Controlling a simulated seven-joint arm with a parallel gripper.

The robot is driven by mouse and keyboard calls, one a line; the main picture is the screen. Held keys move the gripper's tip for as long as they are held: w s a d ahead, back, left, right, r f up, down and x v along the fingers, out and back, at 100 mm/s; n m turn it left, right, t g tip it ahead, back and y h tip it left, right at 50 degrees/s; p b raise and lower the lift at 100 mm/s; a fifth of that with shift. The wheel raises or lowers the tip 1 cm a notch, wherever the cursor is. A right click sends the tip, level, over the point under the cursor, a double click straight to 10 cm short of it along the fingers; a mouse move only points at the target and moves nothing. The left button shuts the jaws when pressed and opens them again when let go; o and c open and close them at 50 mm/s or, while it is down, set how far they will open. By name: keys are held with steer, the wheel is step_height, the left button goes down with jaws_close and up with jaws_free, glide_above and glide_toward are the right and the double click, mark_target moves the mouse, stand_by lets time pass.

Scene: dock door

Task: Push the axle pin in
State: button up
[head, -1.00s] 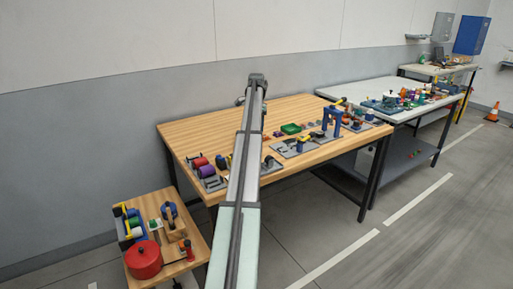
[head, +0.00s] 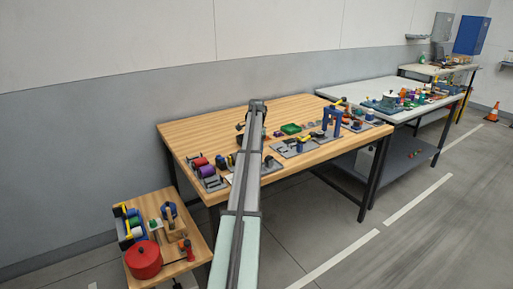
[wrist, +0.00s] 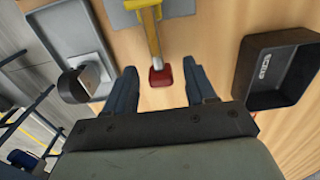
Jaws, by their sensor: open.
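My gripper (wrist: 161,68) is open in the wrist view, with its two blue fingers apart and nothing held. A yellow bar with a red end block (wrist: 162,76) lies ahead, the red block showing between the fingertips without clear contact. I cannot tell for sure which piece is the axle pin. In the head view the end of my arm (head: 257,106) is over the wooden table (head: 190,125), and the fingers are not clear there. Red and purple rollers (head: 207,171) sit in grey stands at the table's left front.
A black labelled bin (wrist: 276,72) is right of my gripper in the wrist view. A grey tray with a dark-ended cylinder (wrist: 82,82) is at left. The table's back left is clear.

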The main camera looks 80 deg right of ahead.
jaws_close()
stand_by(0.5)
